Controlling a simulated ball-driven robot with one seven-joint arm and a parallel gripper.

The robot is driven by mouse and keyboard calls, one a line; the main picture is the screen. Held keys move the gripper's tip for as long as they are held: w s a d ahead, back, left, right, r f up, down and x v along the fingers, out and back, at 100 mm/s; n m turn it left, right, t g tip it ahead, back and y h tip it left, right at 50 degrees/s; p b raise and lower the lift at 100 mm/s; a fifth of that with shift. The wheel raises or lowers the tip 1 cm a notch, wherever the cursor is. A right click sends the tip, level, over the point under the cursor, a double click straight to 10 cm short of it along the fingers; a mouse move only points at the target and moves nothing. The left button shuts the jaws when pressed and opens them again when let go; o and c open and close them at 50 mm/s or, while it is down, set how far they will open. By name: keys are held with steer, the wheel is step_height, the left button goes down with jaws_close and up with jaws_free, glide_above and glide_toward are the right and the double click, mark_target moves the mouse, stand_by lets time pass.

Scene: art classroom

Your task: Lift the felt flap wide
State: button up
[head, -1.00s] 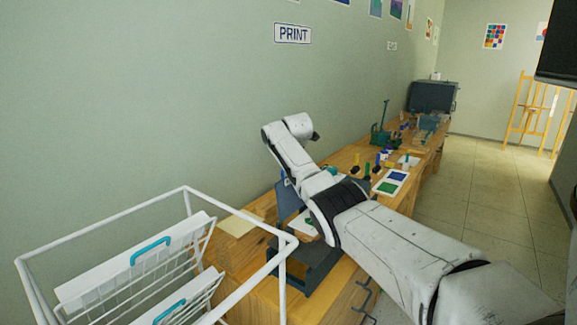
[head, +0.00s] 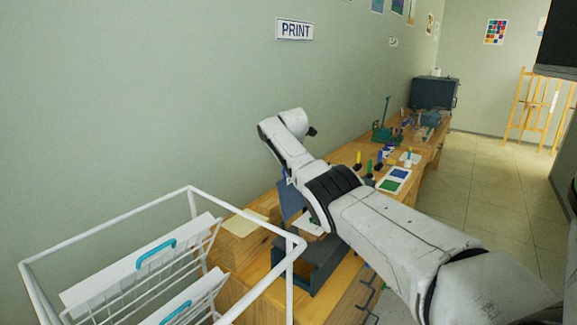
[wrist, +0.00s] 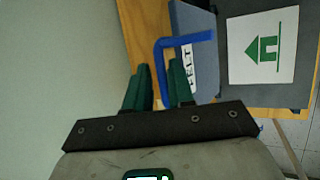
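The felt flap is a blue-grey panel (wrist: 190,20) with a white FELT label (wrist: 187,75) in the wrist view. A bent blue handle (wrist: 185,41) stands out from it. My gripper (wrist: 160,66) has its two green fingers apart, one on either side of the handle's long limb; firm contact does not show. In the head view the flap (head: 290,198) stands tilted up at the back of the dark press (head: 323,255). There my arm hides my gripper.
The wooden bench (head: 250,262) runs along the wall, with bottles, prints (head: 394,180) and a green press (head: 385,134) farther back. A white wire rack (head: 115,230) stands close at the front left. The floor (head: 480,180) to the right is clear.

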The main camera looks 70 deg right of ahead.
steer(key=shift+s+a+f, duration=0.15)
steer(key=shift+s+f, duration=0.1)
steer(key=shift+f, duration=0.3)
steer(key=shift+v, duration=0.8)
steer(key=b+v, duration=0.1)
steer(key=v, duration=0.9)
steer(key=shift+w+d+r+b, duration=0.25)
steer(key=shift+w+d+b, duration=0.05)
steer(key=shift+d+b, duration=0.05)
